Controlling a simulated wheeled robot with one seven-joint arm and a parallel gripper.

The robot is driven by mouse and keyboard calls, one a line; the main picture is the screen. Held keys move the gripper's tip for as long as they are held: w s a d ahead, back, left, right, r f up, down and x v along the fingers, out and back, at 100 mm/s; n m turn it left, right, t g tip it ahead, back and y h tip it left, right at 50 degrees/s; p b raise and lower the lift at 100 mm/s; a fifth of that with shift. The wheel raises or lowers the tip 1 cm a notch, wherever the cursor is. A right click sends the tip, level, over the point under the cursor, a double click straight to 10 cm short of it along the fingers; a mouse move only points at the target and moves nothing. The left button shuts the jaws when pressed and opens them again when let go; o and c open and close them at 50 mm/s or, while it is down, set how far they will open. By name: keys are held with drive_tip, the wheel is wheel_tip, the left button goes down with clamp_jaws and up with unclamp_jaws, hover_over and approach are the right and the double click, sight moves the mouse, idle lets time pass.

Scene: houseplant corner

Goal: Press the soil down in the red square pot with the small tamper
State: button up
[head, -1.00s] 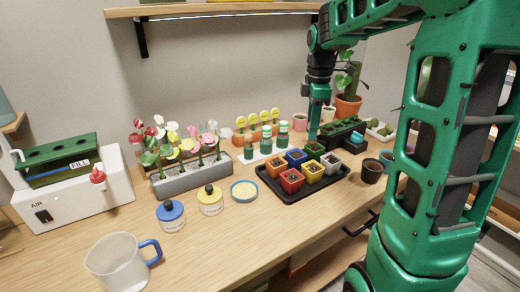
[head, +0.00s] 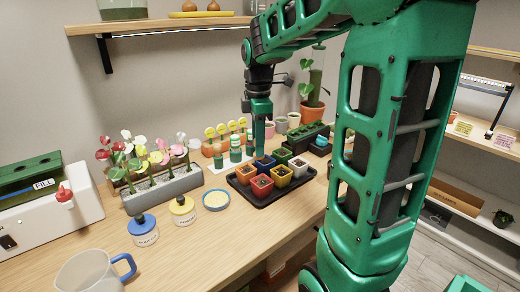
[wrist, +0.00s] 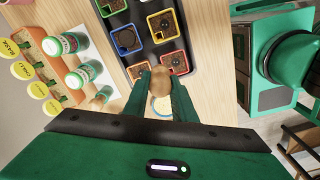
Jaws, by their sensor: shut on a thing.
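The red square pot (head: 261,187) stands at the front left of the black tray (head: 262,204), with dark soil in it. In the wrist view the red pot (wrist: 176,62) is just beyond the fingertips, to the right. My gripper (wrist: 160,88) is shut on the wooden handle of the small tamper (wrist: 160,78). The tamper's lower end cannot be made out.
Orange (head: 245,174), yellow (head: 279,175), white (head: 298,168) and green (head: 282,156) pots share the tray. Green-capped bottles (head: 235,148) stand close behind it. A blue-rimmed dish (head: 216,200) lies left of the tray.

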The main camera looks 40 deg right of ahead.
drive_tip(key=s, duration=0.3)
hover_over(262, 183)
drive_tip(key=shift+f, duration=3.05)
drive_tip(key=shift+f, duration=0.6)
wheel_tip(262, 183, up, 7)
idle(0.7)
idle(0.5)
